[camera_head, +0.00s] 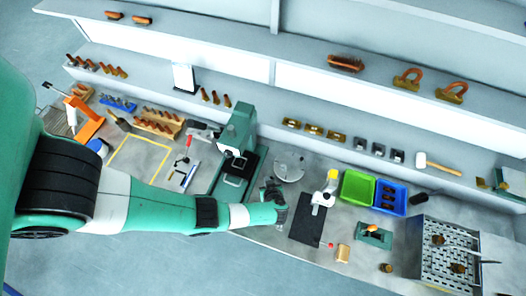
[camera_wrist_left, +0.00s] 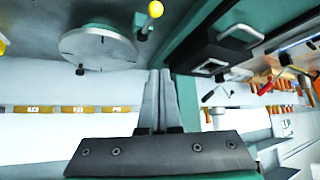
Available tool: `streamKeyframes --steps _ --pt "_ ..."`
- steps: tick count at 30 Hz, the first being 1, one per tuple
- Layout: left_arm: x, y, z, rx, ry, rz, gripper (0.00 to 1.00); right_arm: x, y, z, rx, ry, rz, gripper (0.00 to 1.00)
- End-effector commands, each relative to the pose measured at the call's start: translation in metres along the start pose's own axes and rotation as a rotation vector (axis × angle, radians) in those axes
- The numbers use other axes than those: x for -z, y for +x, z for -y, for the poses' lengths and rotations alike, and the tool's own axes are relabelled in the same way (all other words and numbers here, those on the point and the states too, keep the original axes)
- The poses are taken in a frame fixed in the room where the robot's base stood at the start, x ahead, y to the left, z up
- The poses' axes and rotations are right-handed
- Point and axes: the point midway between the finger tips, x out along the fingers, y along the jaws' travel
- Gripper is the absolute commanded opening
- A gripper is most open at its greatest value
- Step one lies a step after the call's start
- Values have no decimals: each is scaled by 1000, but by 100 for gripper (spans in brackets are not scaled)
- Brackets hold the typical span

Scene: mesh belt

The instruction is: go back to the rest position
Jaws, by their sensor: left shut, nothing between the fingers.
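My left arm comes in from the left in the head view and reaches over the workbench. My left gripper (camera_head: 277,203) is above the bench, between the green press (camera_head: 236,135) and the dark mat (camera_head: 308,224). In the left wrist view the two fingers of the left gripper (camera_wrist_left: 161,75) lie side by side, shut and empty. A round grey disc (camera_wrist_left: 98,48) shows beyond the fingertips, and it also shows in the head view (camera_head: 289,167). My right gripper is in neither view.
A green bin (camera_head: 357,187) and a blue bin (camera_head: 391,211) stand right of the gripper. A perforated metal box (camera_head: 445,252) stands at the bench's right end. A white device with a yellow top (camera_head: 332,176) is close by. Shelves with tools run along the back.

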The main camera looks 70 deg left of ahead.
Motion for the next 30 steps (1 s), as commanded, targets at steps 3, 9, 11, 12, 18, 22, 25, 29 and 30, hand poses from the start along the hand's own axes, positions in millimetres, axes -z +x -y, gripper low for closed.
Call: streamKeyframes --steps 3,9,11,12,18,22,25,29,30 --pt "0 -8 -2 -1 1 1 0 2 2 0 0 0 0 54" --pt "0 -8 -3 1 0 0 0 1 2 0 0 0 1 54" --pt "0 -8 -3 0 0 0 0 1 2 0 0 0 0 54" --pt "0 -8 -3 0 0 0 0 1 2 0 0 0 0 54" --pt "0 -8 -3 0 0 0 0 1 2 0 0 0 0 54" --pt "2 -8 -3 2 -5 0 0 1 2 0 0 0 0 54" --pt "13 -14 -23 -18 -40 0 0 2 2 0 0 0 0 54" --pt "55 -41 -82 -122 -151 -28 0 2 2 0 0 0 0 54" --pt "76 -53 -104 -173 -189 -59 0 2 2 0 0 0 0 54"
